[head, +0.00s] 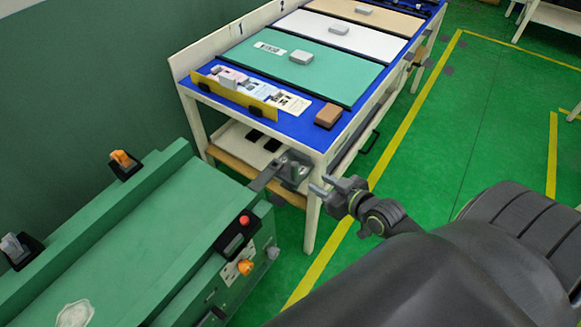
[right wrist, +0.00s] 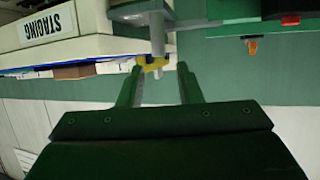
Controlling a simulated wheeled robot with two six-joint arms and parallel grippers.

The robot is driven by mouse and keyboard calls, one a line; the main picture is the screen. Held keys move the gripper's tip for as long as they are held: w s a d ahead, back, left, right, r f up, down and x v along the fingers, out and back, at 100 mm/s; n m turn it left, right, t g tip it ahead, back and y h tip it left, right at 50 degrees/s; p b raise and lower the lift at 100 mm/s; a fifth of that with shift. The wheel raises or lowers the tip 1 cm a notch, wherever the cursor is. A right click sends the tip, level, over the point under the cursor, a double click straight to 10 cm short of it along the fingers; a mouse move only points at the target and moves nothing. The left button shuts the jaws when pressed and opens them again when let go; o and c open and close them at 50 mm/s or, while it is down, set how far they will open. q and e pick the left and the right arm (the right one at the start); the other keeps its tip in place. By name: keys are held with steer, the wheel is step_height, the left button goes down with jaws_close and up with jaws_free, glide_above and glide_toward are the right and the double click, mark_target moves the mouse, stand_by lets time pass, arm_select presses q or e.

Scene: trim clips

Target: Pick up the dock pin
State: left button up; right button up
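My right gripper (head: 323,186) is open and empty, just right of the table's near leg. In the right wrist view its two fingers (right wrist: 160,70) stand apart. A grey upright rod (right wrist: 157,34), which looks like the dock pin, shows between and beyond the fingertips; they do not appear to hold it. In the head view a grey metal bracket (head: 293,170) sits between the green cart and the table, left of the gripper. I cannot clearly make out the pin there. My left gripper is not in view.
The green cart (head: 120,240) has a red button (head: 244,220) and an orange knob (head: 245,267). The table (head: 312,160) carries a yellow-edged tray (head: 235,97) and a brown block (head: 328,115). A STAGING sign (right wrist: 47,24) shows in the wrist view. Green floor (head: 440,150) is clear at right.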

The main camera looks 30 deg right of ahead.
mark_target(297, 171)
steer(key=x, duration=0.8)
steer(key=shift+w+f, duration=0.15)
steer(key=shift+w, duration=0.25)
steer(key=shift+x, duration=2.75)
steer(key=shift+f, duration=0.15)
jaws_close()
